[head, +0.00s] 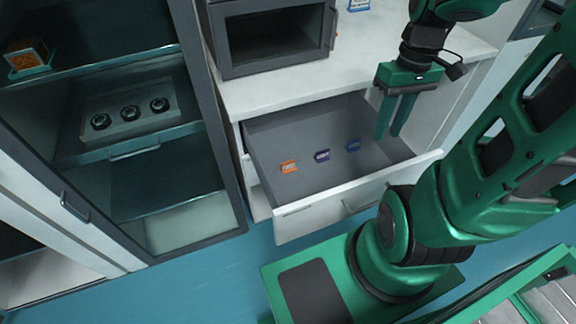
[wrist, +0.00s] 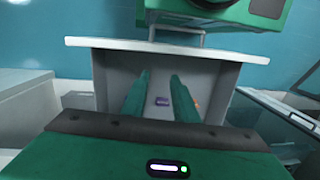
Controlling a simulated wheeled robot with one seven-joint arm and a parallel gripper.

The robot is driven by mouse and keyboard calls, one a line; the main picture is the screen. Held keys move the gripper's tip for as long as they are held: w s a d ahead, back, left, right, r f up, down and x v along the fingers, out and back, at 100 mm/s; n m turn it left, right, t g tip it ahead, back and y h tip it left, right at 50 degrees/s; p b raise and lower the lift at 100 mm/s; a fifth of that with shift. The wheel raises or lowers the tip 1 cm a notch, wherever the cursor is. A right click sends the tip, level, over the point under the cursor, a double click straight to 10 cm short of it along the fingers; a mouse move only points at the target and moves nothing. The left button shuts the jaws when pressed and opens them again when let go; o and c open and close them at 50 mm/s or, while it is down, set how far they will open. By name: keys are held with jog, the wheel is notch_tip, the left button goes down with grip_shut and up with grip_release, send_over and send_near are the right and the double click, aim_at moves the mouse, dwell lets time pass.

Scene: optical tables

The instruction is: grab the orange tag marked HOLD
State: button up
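The orange tag (head: 289,166) lies at the left of the open drawer's floor in the head view; its lettering is too small to read. A small part of the orange tag (wrist: 197,104) shows just right of the right finger in the wrist view. A purple tag (head: 322,155) and a blue tag (head: 353,145) lie to its right. My gripper (head: 388,135) is open and empty over the drawer's right side, apart from the orange tag. In the wrist view, my gripper (wrist: 160,76) has the purple tag (wrist: 162,101) showing between its fingers.
The open drawer (head: 350,190) has raised walls around the tags. A white counter (head: 270,92) with a dark box-like appliance (head: 275,40) stands above and behind it. A dark-framed glass cabinet (head: 225,165) stands close on the left.

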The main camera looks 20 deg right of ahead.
jog(key=w+a+f+n+y, duration=0.3)
jog(key=w+f+n+y, duration=0.1)
jog(key=w+f+n, duration=0.6)
jog(key=n+y, duration=0.6)
jog(key=n, duration=0.2)
send_near(290, 161)
jog(key=shift+s+d+r+t, duration=0.1)
jog(key=shift+s+d+t, duration=0.35)
jog(key=shift+s, duration=0.4)
jog(key=shift+w+a+y, duration=0.15)
jog(key=shift+w+y, duration=0.05)
jog(key=shift+y, duration=0.2)
jog(key=shift+w+a+f, duration=0.15)
jog(key=shift+f, duration=0.05)
jog(key=shift+a+f, duration=0.15)
jog(key=shift+a, duration=0.15)
jog(key=x, duration=0.3)
jog(key=shift+w+a+f, duration=0.1)
jog(key=shift+a, duration=0.2)
jog(key=shift+f+x, duration=0.2)
jog(key=shift+x, duration=3.05)
jog(key=shift+w+d, duration=0.15)
